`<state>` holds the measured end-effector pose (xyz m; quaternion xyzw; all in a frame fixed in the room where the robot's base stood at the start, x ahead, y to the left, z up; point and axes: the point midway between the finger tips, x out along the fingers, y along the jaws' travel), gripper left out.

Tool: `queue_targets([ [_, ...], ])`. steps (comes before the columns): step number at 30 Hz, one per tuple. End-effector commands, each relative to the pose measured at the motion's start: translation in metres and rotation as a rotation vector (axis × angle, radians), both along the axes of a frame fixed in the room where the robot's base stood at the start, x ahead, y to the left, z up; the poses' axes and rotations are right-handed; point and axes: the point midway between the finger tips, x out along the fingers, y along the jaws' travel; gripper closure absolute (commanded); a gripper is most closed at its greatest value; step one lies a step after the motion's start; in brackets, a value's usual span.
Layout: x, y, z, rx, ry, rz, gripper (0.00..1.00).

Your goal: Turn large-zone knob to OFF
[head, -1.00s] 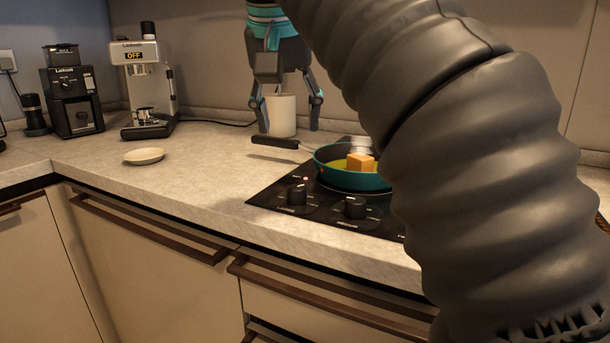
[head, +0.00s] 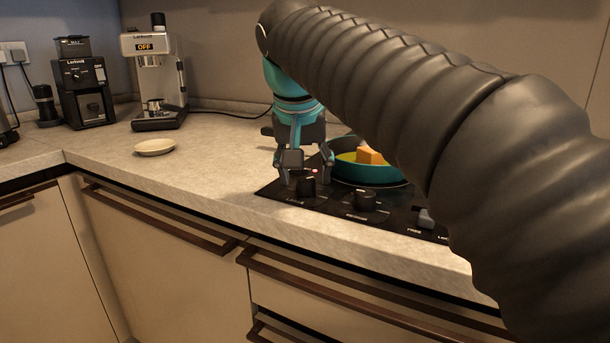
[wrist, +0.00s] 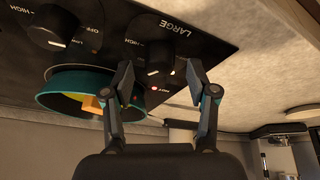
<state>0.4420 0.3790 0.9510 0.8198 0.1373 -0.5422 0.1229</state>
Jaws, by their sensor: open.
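The large-zone knob (head: 306,188) is the black left knob on the cooktop's front strip. In the wrist view the knob (wrist: 153,52) sits beside the word LARGE, with a pale mark on its edge. A red light labelled HOT glows near it. My gripper (head: 304,172) points down at this knob, with its fingers apart around the knob's area. In the wrist view the open fingertips of my gripper (wrist: 159,73) lie to either side, just short of the knob; contact is not visible. The knob's exact setting is too small to read.
A teal pan (head: 368,173) with yellow contents and an orange block stands behind the knobs. A small plate (head: 155,147) and espresso machine (head: 152,85) are left; counter between is clear.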

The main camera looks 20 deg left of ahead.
Motion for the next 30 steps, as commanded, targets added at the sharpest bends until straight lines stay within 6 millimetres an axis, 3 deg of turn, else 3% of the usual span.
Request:
queue_targets([
  [5, 0.0041, 0.0009, -0.0106, 0.000, 0.000, 0.000, 0.42],
  [14, 0.0047, 0.0012, -0.0119, 0.001, -0.001, 0.000, 0.42],
  [21, 0.0045, 0.0012, -0.0118, 0.000, 0.000, 0.001, 1.00],
  [30, 0.0046, 0.0007, -0.0117, -0.001, 0.000, 0.025, 1.00],
])
